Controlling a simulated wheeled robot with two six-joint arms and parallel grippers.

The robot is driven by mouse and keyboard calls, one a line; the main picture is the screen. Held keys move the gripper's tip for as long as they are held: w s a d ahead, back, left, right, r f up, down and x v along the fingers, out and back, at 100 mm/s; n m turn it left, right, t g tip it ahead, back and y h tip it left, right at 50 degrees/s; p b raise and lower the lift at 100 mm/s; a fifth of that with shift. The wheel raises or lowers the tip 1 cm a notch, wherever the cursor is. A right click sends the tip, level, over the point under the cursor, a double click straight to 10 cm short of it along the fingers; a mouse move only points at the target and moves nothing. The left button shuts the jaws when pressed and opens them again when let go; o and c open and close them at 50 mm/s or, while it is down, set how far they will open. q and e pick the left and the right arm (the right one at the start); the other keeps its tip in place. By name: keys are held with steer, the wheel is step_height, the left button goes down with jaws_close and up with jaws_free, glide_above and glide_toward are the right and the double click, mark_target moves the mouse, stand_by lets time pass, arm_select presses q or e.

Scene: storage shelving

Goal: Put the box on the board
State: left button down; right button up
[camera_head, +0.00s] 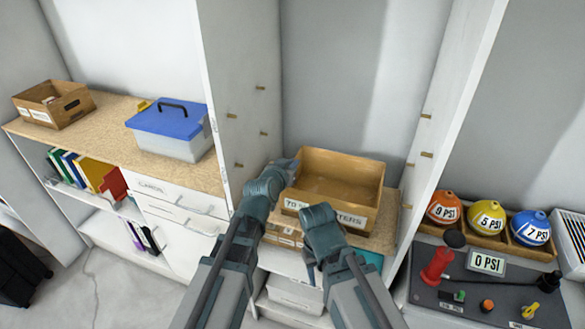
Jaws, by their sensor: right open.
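The box (352,182) is an open, empty-looking brown box with a white label on its front, partly covered by my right gripper. It sits on or just above the wooden board (385,230) in the middle bay; its underside is hidden. My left gripper (285,170) is at the box's left side, by the rim and front left corner; I cannot see whether its jaws close on the wall. My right gripper (318,212) is open in front of the box's front wall, over part of the label.
White upright panels (240,100) with wooden pegs flank the bay. On the left counter stand a blue-lidded container (172,130) and a cardboard box (54,104). On the right are a control panel (480,290) and several coloured pressure balls (486,221).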

arm_select(q)
steer(key=c, duration=1.5)
jaws_free()
steer(key=shift+f, duration=0.1)
steer(key=o, duration=0.5)
steer(key=shift+c, duration=0.2)
